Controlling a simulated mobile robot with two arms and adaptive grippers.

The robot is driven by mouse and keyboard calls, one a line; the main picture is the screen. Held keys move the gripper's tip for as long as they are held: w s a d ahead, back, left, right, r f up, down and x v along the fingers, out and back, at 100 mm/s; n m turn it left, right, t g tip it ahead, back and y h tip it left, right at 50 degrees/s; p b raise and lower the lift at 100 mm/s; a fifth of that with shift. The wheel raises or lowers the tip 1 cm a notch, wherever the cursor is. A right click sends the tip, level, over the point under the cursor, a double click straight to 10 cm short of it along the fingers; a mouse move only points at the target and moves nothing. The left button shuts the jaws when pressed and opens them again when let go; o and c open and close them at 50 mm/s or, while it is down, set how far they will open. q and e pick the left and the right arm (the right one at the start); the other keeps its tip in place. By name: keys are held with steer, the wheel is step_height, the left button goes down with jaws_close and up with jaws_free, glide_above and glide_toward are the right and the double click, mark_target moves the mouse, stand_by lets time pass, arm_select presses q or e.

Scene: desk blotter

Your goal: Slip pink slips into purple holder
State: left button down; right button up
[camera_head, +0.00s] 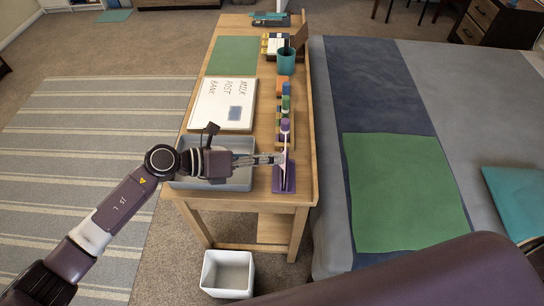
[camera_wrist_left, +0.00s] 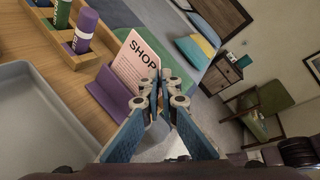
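The purple holder (camera_head: 284,180) lies on the right side of the wooden desk, near its front end. It also shows at the left of the left wrist view (camera_wrist_left: 112,92). A pink slip (camera_wrist_left: 134,66) with the word SHOP stands upright at the holder, its lower edge by the holder's slot. I cannot tell how deep it sits. My left gripper (camera_head: 279,159) reaches over the grey tray from the left. In the left wrist view its fingertips (camera_wrist_left: 158,86) are close together at the slip's near edge, and look shut on it. My right gripper is not in view.
A grey tray (camera_head: 238,181) stands under my left wrist. A wooden rack (camera_wrist_left: 62,38) with purple and green bottles is just behind the holder. A board with writing (camera_head: 222,104) and a teal cup (camera_head: 286,62) are farther back. A white bin (camera_head: 228,272) is on the floor.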

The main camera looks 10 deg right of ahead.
arm_select(q)
steer(key=c, duration=2.1)
jaws_free()
steer(key=v, duration=1.2)
